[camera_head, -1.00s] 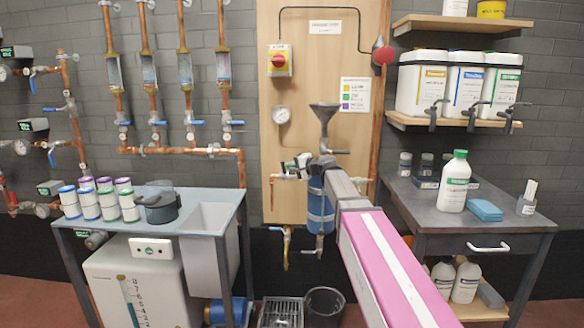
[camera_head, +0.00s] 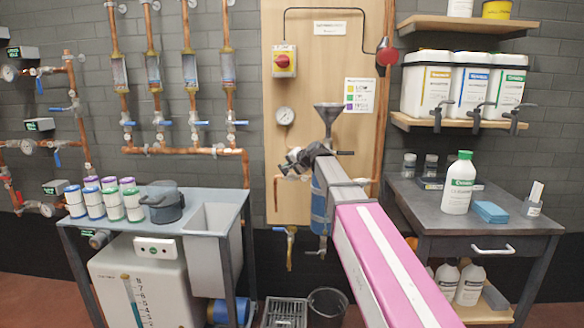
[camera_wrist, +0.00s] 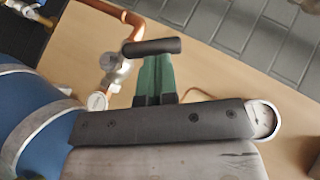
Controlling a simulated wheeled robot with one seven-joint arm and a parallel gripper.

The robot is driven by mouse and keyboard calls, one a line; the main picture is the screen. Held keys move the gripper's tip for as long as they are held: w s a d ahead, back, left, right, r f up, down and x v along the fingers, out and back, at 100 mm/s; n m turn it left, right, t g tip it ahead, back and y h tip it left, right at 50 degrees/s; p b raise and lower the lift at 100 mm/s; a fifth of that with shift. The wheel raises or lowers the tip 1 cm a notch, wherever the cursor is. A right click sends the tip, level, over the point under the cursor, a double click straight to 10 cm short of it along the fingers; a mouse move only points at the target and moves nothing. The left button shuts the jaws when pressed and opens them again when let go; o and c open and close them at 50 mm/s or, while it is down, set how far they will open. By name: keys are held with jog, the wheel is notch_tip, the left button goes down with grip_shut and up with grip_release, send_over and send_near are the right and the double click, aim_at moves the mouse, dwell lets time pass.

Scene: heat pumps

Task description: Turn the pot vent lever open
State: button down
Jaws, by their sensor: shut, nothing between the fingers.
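The blue pot (camera_head: 319,205) hangs on the wooden board under a grey funnel (camera_head: 328,112), partly hidden by my arm. In the wrist view its blue side (camera_wrist: 38,110) fills the left. A dark lever handle (camera_wrist: 152,46) lies across the ends of my green fingers, right of a metal valve (camera_wrist: 117,70) on copper pipe. It appears to be the vent lever; whether the fingers touch it I cannot tell. My gripper (camera_wrist: 153,62) is shut and empty.
A pressure gauge (camera_head: 284,116) is on the board above my gripper; a dial also shows in the wrist view (camera_wrist: 263,118). Copper pipe (camera_head: 366,182) runs beside the pot. A sink bench (camera_head: 215,215) stands left, a grey worktable (camera_head: 420,207) right.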

aim_at(279, 167)
jog(key=shift+w+a+n+h, duration=0.1)
jog(key=shift+a+n+h, duration=0.3)
jog(key=shift+a+h, duration=0.4)
jog(key=a+h, duration=0.1)
jog(key=a+f+n+h, duration=0.1)
jog(key=h, duration=0.1)
jog(key=shift+f+g, duration=0.1)
jog(key=shift+g, duration=0.3)
jog(key=h, duration=0.1)
jog(key=a+f+n+h, duration=0.1)
jog(key=a+f+h, duration=0.1)
jog(key=shift+f+h, duration=0.25)
jog(key=shift+h, duration=0.15)
jog(key=shift+a+f, duration=0.15)
jog(key=shift+f, duration=0.05)
